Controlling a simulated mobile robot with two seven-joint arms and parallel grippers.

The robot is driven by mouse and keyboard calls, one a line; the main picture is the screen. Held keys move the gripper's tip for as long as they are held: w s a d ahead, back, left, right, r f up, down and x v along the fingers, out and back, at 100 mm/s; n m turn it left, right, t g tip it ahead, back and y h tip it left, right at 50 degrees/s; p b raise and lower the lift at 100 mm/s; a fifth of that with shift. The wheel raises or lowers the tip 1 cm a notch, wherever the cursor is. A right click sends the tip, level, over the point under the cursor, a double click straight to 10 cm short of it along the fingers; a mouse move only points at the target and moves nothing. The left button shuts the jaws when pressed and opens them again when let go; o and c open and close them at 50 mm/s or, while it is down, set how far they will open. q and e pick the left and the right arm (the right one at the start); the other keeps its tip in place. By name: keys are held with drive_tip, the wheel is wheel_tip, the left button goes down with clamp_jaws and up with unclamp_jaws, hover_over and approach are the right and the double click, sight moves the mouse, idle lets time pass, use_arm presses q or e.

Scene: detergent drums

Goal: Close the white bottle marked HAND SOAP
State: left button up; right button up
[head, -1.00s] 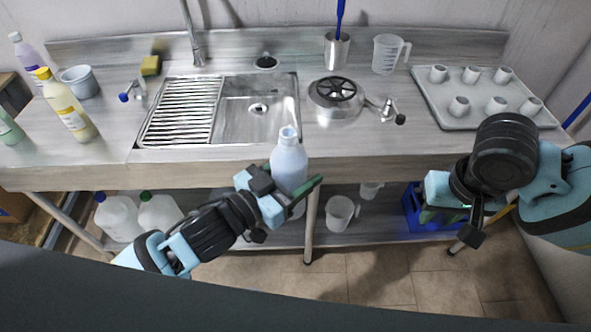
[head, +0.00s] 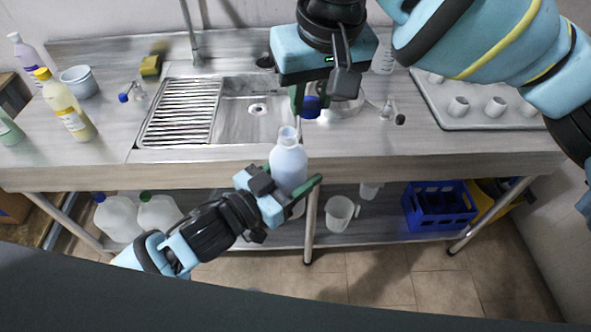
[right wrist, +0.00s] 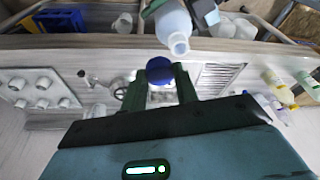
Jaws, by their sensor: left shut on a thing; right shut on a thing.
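A white bottle (head: 288,165) stands upright in front of the counter's front edge, its neck bare and uncapped. No lettering on it can be read from here. My left gripper (head: 293,194) is shut on the bottle's lower body. My right gripper (head: 303,103) is shut on a blue cap (head: 311,107), held above the counter, a little above and to the right of the bottle's mouth in the head view. In the right wrist view the cap (right wrist: 159,70) sits between the fingertips, apart from the bottle's open neck (right wrist: 178,43).
A sink (head: 258,110) lies behind the bottle. A steel pot is partly hidden by my right arm. A tray (head: 450,120) of white cups stands at right, and a yellow bottle (head: 66,105) at left. A blue crate (head: 438,207) sits on the lower shelf.

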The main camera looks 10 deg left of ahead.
sight(290, 150)
drive_tip(key=shift+n, duration=0.3)
drive_tip(key=a+r, duration=0.1)
drive_tip(key=s+a+r, duration=0.1)
drive_tip(key=a, duration=0.1)
drive_tip(key=shift+r, duration=0.3)
drive_tip(key=shift+f, duration=0.15)
drive_tip(key=shift+f, duration=1.9)
drive_tip(key=shift+s, duration=0.1)
drive_tip(key=shift+f, duration=0.9)
drive_tip(key=shift+f, duration=0.55)
